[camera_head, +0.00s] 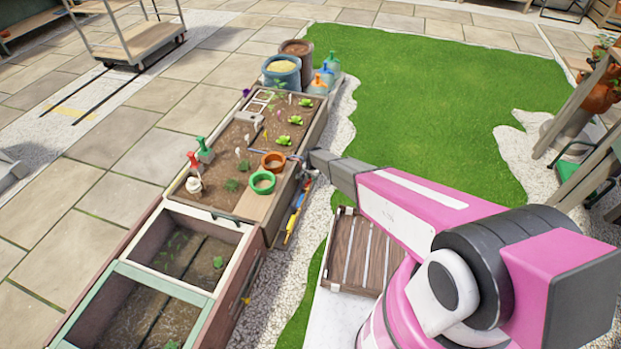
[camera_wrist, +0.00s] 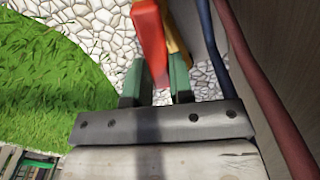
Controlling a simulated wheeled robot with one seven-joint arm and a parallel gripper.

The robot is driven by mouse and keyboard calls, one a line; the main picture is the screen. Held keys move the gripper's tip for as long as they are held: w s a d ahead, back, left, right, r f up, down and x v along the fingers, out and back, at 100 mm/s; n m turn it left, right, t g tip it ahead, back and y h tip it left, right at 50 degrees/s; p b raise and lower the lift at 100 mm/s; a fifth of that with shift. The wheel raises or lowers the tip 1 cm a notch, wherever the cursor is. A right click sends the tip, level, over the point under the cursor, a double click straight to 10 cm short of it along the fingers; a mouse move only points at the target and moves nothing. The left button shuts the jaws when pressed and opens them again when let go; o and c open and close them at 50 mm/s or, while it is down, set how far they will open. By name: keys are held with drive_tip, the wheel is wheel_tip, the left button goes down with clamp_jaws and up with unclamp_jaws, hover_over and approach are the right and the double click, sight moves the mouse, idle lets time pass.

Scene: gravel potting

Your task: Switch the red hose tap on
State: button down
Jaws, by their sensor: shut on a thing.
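In the wrist view, a red bar (camera_wrist: 149,38) comes down between the two green-padded fingers of my gripper (camera_wrist: 158,78). The gripper is shut on this bar, which looks like the red tap's lever. The rest of the tap is out of view. A yellow part (camera_wrist: 173,30) lies just behind the bar. A red hose (camera_wrist: 262,85) and a blue hose (camera_wrist: 212,45) run along the planter side to the right. In the head view, my gripper (camera_head: 308,168) is at the planter's right side, small, and the tap cannot be made out there.
The wooden planter (camera_head: 222,218) holds seedlings, pots and small tools. Long-handled tools (camera_head: 294,214) hang on its right side, below my gripper. A slatted crate (camera_head: 347,262) stands on the right. White gravel (camera_head: 268,300) and open lawn (camera_head: 440,100) lie beside the planter.

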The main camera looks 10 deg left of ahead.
drive_tip(key=shift+s+d+m, duration=0.15)
drive_tip(key=shift+d+m, duration=0.05)
drive_tip(key=shift+m, duration=0.3)
drive_tip(key=c, duration=1)
unclamp_jaws()
wheel_tip(320, 180, up, 11)
drive_tip(key=shift+f, duration=0.1)
